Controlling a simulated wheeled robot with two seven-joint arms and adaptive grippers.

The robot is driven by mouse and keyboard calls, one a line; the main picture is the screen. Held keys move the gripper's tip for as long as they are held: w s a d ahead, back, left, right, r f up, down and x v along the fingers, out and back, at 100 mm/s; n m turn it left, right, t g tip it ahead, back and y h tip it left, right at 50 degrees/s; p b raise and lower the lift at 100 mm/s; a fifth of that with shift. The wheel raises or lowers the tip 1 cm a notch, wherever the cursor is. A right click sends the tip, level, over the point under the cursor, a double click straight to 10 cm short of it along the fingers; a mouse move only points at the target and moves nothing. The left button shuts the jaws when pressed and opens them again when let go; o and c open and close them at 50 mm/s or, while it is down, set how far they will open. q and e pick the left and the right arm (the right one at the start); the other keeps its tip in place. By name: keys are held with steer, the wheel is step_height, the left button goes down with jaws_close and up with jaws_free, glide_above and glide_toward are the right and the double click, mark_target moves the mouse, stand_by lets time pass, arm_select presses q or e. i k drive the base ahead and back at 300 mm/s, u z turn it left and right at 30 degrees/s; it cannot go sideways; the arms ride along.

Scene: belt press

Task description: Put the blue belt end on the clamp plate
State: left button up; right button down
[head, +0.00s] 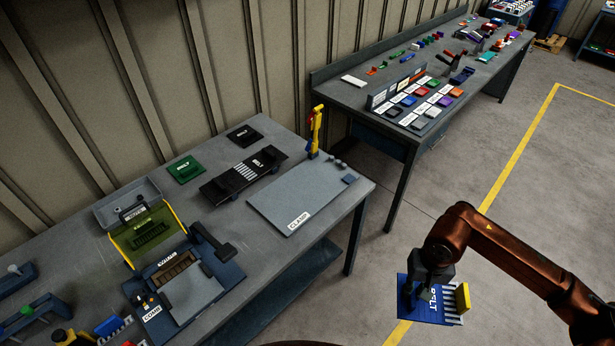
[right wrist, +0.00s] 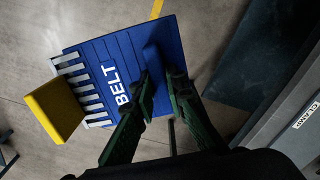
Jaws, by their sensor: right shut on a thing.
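The blue belt end (head: 418,300) is a flat blue plate marked BELT, with white teeth and a yellow block at one end. My right gripper (head: 432,277) is shut on it and holds it in the air over the floor, right of the workbench. The right wrist view shows the blue belt end (right wrist: 105,65) with the two green fingers of my right gripper (right wrist: 158,92) closed on its raised rib. The clamp plate (head: 295,197) is a bare grey plate labelled CLAMP on the bench's right part. Its label side also shows in the right wrist view (right wrist: 300,135). My left gripper is not in view.
A yellow and blue upright post (head: 315,130) stands at the clamp plate's back edge. A black belt piece (head: 243,173), a green belt piece (head: 186,169) and a press (head: 180,280) with a yellow cover are left of the plate. A second bench (head: 385,107) with coloured parts stands behind.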

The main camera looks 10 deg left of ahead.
mark_target(290, 200)
steer(key=u, duration=0.8)
steer(key=i, duration=0.95)
steer(key=u, duration=0.9)
